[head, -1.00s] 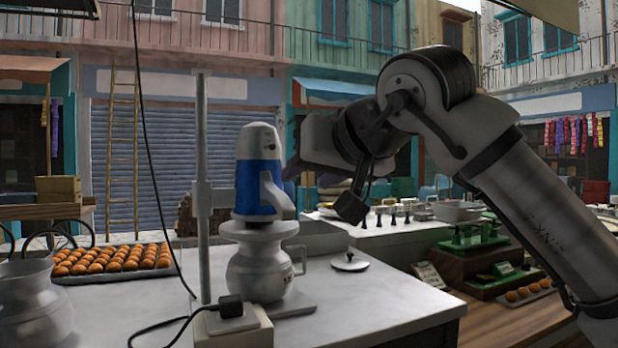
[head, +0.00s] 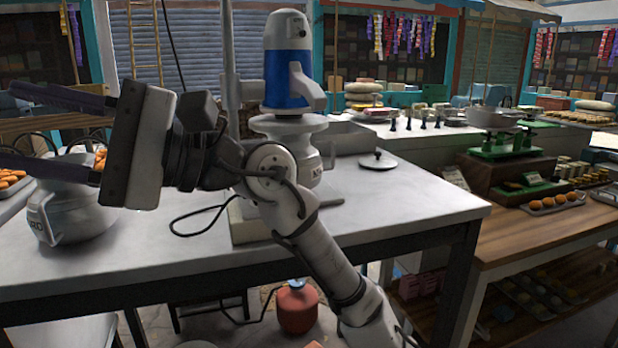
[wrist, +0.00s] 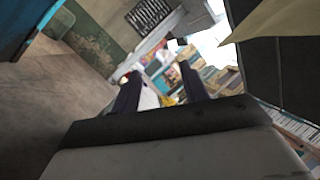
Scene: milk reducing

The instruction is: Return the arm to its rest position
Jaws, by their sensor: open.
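My arm reaches up from the bottom of the head view, bends above the front of the white table (head: 400,205), and ends in my gripper (head: 50,130) at the left. The gripper is open, with its two dark fingers apart and pointing left. Nothing shows between the fingers. In the head view the gripper is in front of a grey metal pot (head: 75,210) and partly covers it. In the wrist view the two fingers (wrist: 157,95) stand apart with a blurred, tilted background beyond them.
A blue and white machine (head: 287,70) sits on a metal pot behind my arm. A small lid (head: 378,160) lies on the table. A wooden counter (head: 530,235) with a green scale stands at the right. A red gas cylinder (head: 297,308) is under the table.

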